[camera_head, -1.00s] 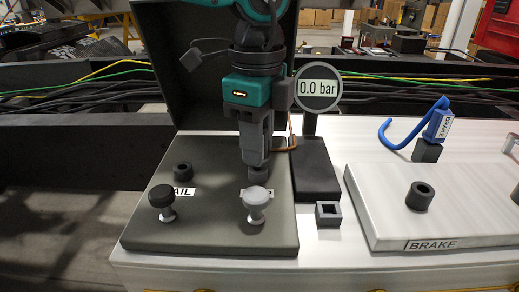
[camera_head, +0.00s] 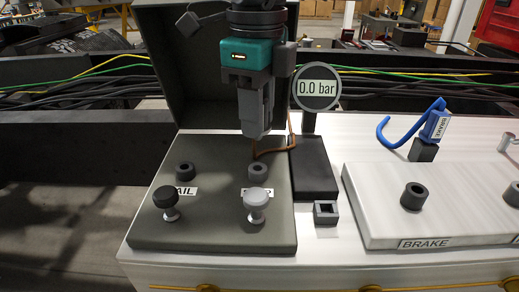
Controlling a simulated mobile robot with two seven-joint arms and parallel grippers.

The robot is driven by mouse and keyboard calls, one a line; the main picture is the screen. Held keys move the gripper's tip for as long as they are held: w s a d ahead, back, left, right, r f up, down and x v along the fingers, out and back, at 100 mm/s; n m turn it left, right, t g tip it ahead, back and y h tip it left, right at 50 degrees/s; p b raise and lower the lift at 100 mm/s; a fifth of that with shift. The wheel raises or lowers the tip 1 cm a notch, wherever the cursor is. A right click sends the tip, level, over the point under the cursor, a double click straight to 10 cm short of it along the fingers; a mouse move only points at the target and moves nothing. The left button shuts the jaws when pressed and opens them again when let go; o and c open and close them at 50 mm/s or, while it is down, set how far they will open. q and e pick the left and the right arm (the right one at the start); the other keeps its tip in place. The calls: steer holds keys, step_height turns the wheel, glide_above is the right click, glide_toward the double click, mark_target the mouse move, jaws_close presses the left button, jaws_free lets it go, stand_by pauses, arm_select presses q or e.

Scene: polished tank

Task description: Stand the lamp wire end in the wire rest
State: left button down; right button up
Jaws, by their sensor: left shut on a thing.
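My left gripper (camera_head: 254,130) points down above the grey panel (camera_head: 215,225), shut on the end of the brown lamp wire (camera_head: 275,154). The jaws hide the held end. The wire loops out below and right of the jaws, then rises beside the dark gauge base. Under the jaws, apart from them, is a dark ring socket (camera_head: 257,171) with a partly hidden label ending in P. The wire rest appears to be the small, empty, square-holed dark block (camera_head: 326,212) on the white top, right of the panel. My right gripper is not in view.
A gauge (camera_head: 318,88) reading 0.0 bar stands behind the wire rest. Black (camera_head: 166,198) and light grey (camera_head: 256,199) knobs stand on the panel's front. A blue BRAKE wire plug (camera_head: 436,126) stands in another dark block (camera_head: 424,150) at right.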

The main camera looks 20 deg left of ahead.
arm_select(q)
steer(key=shift+r, duration=0.5)
